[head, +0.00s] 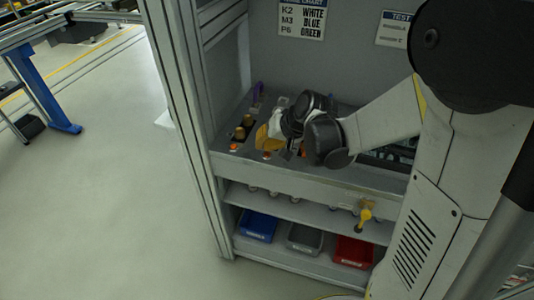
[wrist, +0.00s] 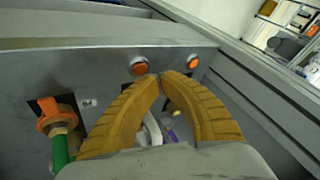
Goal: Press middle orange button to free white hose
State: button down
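The middle orange button (head: 267,155) is on the front part of the grey panel. In the wrist view the same round button (wrist: 139,65) is just beyond and left of my fingertips. My gripper (wrist: 160,77) has yellow ribbed fingers whose tips come together, with nothing seen between the tips. In the head view my gripper is over the panel, just behind the middle button. I cannot tell whether it touches the button. Part of a white hose (wrist: 153,130) shows through the gap between the fingers; the rest is hidden by my gripper.
Another orange button (head: 235,147) is left of the middle one. A green hose with an orange collar (wrist: 57,122) stands left in the wrist view. Blue (head: 258,226), grey (head: 305,239) and red (head: 353,252) bins sit on the lower shelf. A frame post stands left of the panel.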

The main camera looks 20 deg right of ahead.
aim_at(264, 153)
jog(key=shift+f, duration=0.1)
jog(key=shift+f+b, duration=0.35)
jog(key=shift+b, duration=0.05)
jog(key=shift+f+b, duration=0.4)
jog(key=shift+f, duration=0.05)
dwell(0.6)
jog(key=shift+r, duration=0.1)
jog(key=shift+r+p, duration=0.7)
jog(key=shift+r, duration=0.1)
jog(key=shift+r+p, duration=2)
jog(key=shift+r, duration=0.5)
